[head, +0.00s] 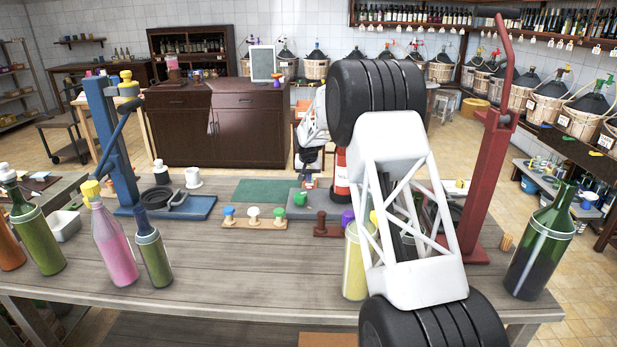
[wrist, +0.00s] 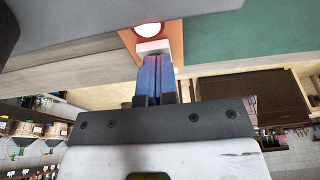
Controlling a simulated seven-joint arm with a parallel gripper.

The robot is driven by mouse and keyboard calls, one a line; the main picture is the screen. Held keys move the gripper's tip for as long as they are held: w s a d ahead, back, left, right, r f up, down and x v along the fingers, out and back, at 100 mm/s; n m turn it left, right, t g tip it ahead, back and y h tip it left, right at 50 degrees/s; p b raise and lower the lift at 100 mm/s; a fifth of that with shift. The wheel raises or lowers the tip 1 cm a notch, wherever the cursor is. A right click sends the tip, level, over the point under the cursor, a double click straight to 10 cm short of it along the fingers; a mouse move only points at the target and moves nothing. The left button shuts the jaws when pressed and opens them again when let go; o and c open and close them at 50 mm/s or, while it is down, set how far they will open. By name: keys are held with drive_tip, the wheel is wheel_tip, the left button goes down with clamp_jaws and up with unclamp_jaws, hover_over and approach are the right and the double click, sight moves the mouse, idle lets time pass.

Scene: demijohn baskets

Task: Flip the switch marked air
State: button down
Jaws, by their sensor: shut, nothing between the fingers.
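In the wrist view, an orange plate (wrist: 122,38) carries a white block-like part (wrist: 153,46), which looks like a switch, and a glowing red-rimmed lamp (wrist: 150,29). No "air" marking is readable. My gripper (wrist: 155,66) is shut and empty, its blue fingers side by side with tips right at the white part. I cannot tell whether they touch it. In the head view my gripper (head: 308,181) points down at the back of the workbench (head: 210,270); the plate is too small there to make out clearly.
A wooden strip (head: 254,222) with colored knobs is nearer. A blue press (head: 118,150) and red press (head: 487,170) stand either side.

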drive_tip(key=shift+f, duration=0.1)
drive_tip(key=shift+s+f, duration=0.2)
drive_tip(key=shift+f, duration=0.1)
drive_tip(key=shift+w+r, duration=0.1)
drive_tip(key=shift+w, duration=0.2)
drive_tip(key=shift+w+r, duration=0.25)
drive_tip(key=shift+w, duration=0.2)
drive_tip(key=shift+r, duration=0.1)
idle(0.4)
